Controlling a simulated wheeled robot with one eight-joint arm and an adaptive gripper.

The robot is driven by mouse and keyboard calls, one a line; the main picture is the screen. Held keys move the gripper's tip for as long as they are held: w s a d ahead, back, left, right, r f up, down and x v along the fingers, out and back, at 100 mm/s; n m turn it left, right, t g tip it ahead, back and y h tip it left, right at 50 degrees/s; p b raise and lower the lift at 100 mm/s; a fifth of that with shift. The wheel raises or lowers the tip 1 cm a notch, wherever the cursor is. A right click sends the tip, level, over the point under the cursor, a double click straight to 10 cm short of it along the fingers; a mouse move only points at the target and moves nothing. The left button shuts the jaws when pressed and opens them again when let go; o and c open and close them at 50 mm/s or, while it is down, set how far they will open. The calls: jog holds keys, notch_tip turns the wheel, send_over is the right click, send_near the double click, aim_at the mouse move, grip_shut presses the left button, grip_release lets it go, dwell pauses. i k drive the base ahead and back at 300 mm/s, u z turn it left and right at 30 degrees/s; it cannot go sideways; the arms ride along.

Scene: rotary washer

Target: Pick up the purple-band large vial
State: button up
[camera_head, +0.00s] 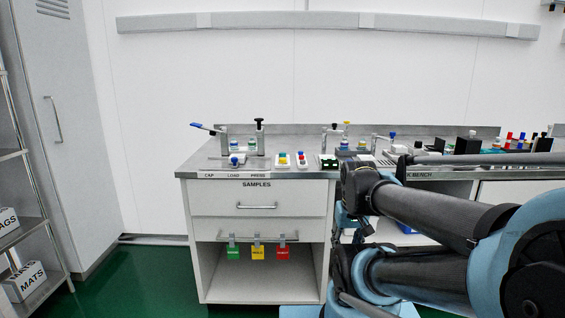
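I cannot make out a purple-band large vial; the items on the bench are too small to tell their bands. Small capped items stand at the far right of the bench, with a red cap (509,136) and a blue cap (522,136) among them. My arm fills the right side of the picture and hides part of the bench. No gripper fingers show.
Below is a cabinet with a drawer (256,203) and coloured tags. A shelf rack (30,235) stands at left; green floor (140,285) is clear between.

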aim_at(344, 145)
jog(key=k, duration=1.05)
jog(key=u, duration=0.65)
jog(key=i, duration=1.7)
jog(key=z, duration=0.55)
